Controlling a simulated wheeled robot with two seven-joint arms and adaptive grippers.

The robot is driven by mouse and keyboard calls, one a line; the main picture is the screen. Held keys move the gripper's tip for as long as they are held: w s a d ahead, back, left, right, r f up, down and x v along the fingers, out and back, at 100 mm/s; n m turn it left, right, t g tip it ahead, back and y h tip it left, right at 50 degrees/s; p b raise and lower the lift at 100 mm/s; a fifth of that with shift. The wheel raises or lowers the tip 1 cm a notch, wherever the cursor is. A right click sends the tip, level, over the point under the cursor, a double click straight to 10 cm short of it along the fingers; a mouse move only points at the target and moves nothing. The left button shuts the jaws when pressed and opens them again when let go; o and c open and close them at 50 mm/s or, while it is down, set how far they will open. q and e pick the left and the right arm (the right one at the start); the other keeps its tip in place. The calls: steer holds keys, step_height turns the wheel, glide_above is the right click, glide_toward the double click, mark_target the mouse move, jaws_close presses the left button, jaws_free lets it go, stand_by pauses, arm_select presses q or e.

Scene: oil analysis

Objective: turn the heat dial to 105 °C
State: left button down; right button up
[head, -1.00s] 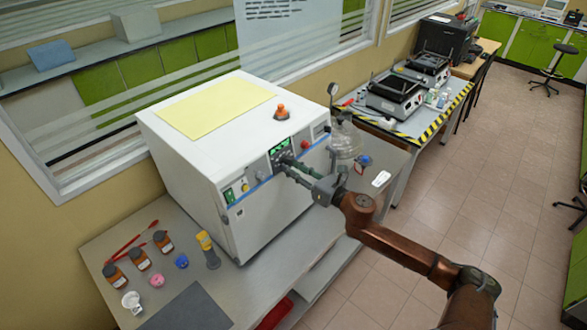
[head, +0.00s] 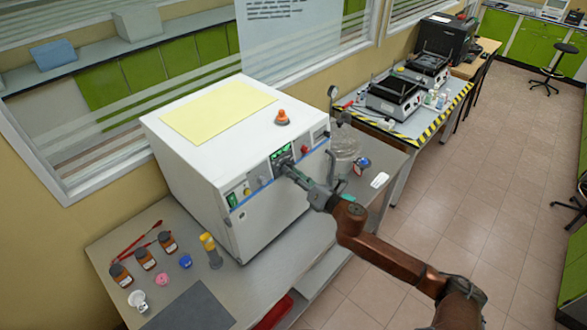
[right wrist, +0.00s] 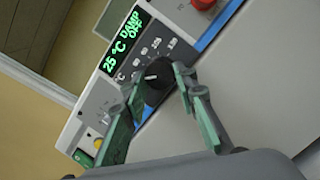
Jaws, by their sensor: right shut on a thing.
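The heat dial (right wrist: 157,84) is a dark round knob with a white pointer mark on the front panel of a white oven-like cabinet (head: 265,222). In the right wrist view, printed scale marks curve beside the dial, too small to read surely. My right gripper (head: 286,166) reaches the panel from the front right. In the right wrist view its green-padded fingers (right wrist: 158,85) are shut on the dial, one on each side. In the head view the gripper hides the dial. My left gripper is out of view.
A red knob (right wrist: 203,4) sits on the panel near the dial. A glass vessel (head: 345,146) stands beside the cabinet on the right.

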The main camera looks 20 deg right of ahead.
steer(key=shift+a+r+m+g+h+p, duration=0.15)
steer(key=shift+m+g+h+p, duration=0.3)
steer(key=shift+m+p, duration=2.35)
steer(key=shift+d+r+m+g+h+p, duration=0.1)
steer(key=shift+m+g+h+p, duration=0.3)
steer(key=shift+m+p, duration=2.45)
steer(key=shift+a+r+m+g+h+p, duration=0.15)
steer(key=shift+m+g+h+p, duration=0.3)
steer(key=shift+m+p, duration=2.35)
steer(key=shift+m+b, duration=1.05)
steer(key=shift+m, duration=0.2)
steer(key=o, duration=1.2)
steer(key=shift+d, duration=0.1)
steer(key=shift+c, duration=0.2)
steer(key=v, duration=1.2)
